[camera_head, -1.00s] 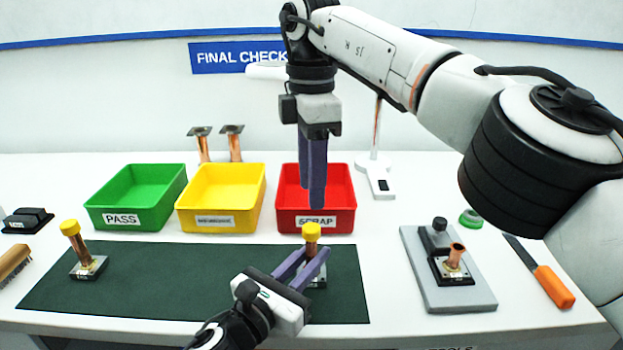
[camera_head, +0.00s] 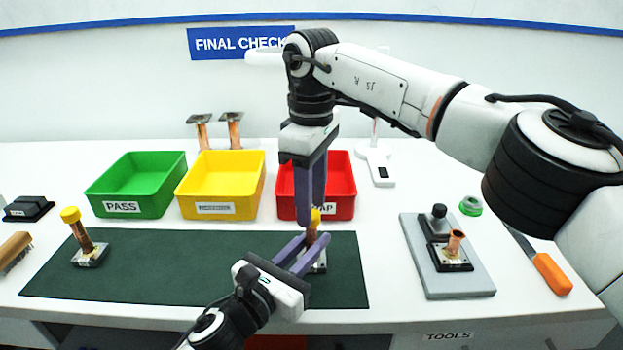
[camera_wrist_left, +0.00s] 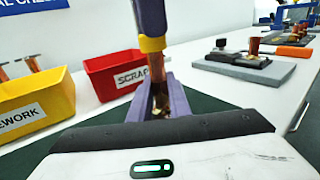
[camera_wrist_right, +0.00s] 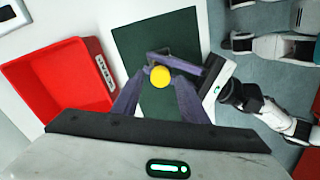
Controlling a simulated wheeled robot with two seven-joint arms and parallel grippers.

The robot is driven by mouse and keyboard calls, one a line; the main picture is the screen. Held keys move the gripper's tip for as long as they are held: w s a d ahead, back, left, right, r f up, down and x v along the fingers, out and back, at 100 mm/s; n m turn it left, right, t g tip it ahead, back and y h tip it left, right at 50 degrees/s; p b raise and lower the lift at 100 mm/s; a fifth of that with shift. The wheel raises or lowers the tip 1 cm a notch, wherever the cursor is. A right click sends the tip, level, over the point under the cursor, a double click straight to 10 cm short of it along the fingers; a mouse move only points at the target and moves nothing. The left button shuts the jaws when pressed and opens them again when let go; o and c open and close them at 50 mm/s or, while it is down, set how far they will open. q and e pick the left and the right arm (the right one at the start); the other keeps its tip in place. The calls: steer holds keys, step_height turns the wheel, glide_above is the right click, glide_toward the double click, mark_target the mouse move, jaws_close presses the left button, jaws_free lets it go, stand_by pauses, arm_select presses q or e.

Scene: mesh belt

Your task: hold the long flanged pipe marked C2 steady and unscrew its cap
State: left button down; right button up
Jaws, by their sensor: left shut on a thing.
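A copper pipe with a square flange (camera_head: 319,264) and a yellow cap (camera_head: 316,216) stands upright at the right end of the green mat. Its label is unreadable. My left gripper (camera_head: 312,247) is shut around the pipe (camera_wrist_left: 158,98) below the cap. My right gripper (camera_head: 312,220) points straight down from above, its fingers open, with the cap (camera_wrist_right: 160,76) between or just below the fingertips; exact contact is hidden. Another yellow-capped pipe (camera_head: 82,236) stands at the mat's left end.
Green PASS (camera_head: 140,205), yellow (camera_head: 218,208) and red SCRAP (camera_head: 343,210) bins stand behind the mat (camera_head: 180,278). A grey board (camera_head: 459,285) holds a short copper pipe fitting (camera_head: 454,242) at right, beside an orange-handled tool (camera_head: 551,273). The mat's middle is clear.

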arm_select(q)
steer(key=shift+f, duration=0.1)
arm_select(e)
steer(key=shift+f, duration=0.8)
